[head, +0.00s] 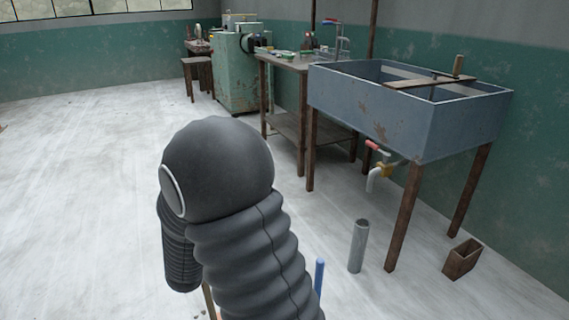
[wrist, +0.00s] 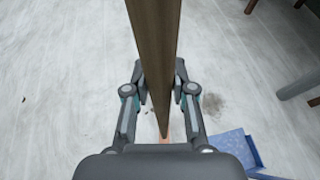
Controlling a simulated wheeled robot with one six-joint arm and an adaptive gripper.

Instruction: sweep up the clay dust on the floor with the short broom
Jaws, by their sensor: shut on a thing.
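My gripper (wrist: 160,85) is shut on the brown wooden handle of the short broom (wrist: 152,40) in the wrist view. The handle runs from the top edge down between the fingers. A small orange-red part shows beyond its lower end; the rest of the broom is hidden by my gripper. Grey-brown clay dust (wrist: 213,106) lies on the pale floor just right of the fingers. In the head view my arm hides the gripper, and only a thin piece of the broom handle (head: 208,300) shows at the bottom edge.
A blue dustpan (wrist: 236,150) lies at the lower right of the wrist view. A blue upright rod (head: 319,275) and a grey pipe (head: 357,246) stand right of my arm. A sink (head: 380,115) on wooden legs and a small wooden box (head: 462,259) are further right. The left floor is mostly clear.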

